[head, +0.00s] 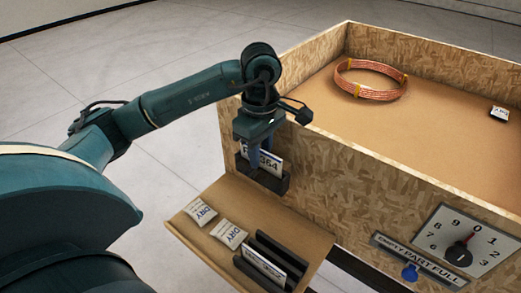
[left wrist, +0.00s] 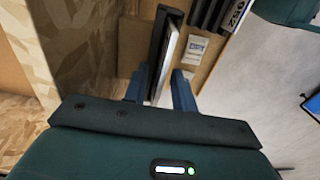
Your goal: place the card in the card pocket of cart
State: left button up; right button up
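A white card (head: 273,163) with dark print ending in "354" stands upright in the black card pocket (head: 268,181) on the outer wall of the chipboard cart (head: 325,165). My left gripper (head: 260,152) points down at the card's top. In the left wrist view the blue fingers (left wrist: 160,88) stand apart on either side of the card (left wrist: 169,58), with a gap visible; the black pocket (left wrist: 160,35) lies beyond. The gripper partly hides the card's print in the head view. My right gripper is not in view.
A tan shelf (head: 185,232) holds DRY packets (head: 229,234) and a black rack (head: 283,251) with another card (head: 263,268). A copper coil (head: 370,92) and a small packet (head: 499,113) lie inside the cart. A dial (head: 465,241) and a slider label (head: 425,263) are on its wall.

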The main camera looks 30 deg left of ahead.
pick_arm(q)
notch_tip(320, 180, up, 12)
jog(key=p, duration=0.1)
jog(key=shift+r+p, duration=0.15)
jog(key=shift+p, duration=0.15)
dwell(0.7)
